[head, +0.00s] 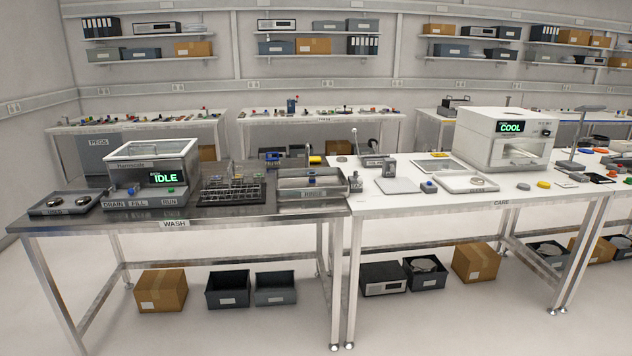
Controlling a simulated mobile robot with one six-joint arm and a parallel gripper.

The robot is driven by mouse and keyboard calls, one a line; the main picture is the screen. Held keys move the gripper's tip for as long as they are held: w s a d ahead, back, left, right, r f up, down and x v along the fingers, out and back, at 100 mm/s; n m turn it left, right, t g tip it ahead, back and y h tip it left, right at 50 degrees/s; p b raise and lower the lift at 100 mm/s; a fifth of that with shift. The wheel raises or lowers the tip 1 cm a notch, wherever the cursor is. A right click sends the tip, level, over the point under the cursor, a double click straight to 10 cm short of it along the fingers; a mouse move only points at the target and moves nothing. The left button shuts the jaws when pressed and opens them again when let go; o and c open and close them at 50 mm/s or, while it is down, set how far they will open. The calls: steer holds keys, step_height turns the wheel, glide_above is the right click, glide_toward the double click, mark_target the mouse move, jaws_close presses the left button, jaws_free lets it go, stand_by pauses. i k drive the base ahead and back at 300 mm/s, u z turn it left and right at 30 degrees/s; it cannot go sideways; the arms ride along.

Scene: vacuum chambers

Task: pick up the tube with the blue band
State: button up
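No tube with a blue band can be made out for certain. On the dark wash table (120,215) stands a black rack (232,192) with several slim upright items, too small to tell their bands. My gripper is not in this view.
A machine reading IDLE (150,165) and a small tray with round metal items (68,202) stand left of the rack. The white care table (400,212) adjoins on the right, with a machine reading COOL (505,140). Boxes (160,290) lie below.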

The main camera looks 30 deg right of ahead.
mark_target(312, 179)
steer(key=u, duration=0.05)
steer(key=i, duration=0.95)
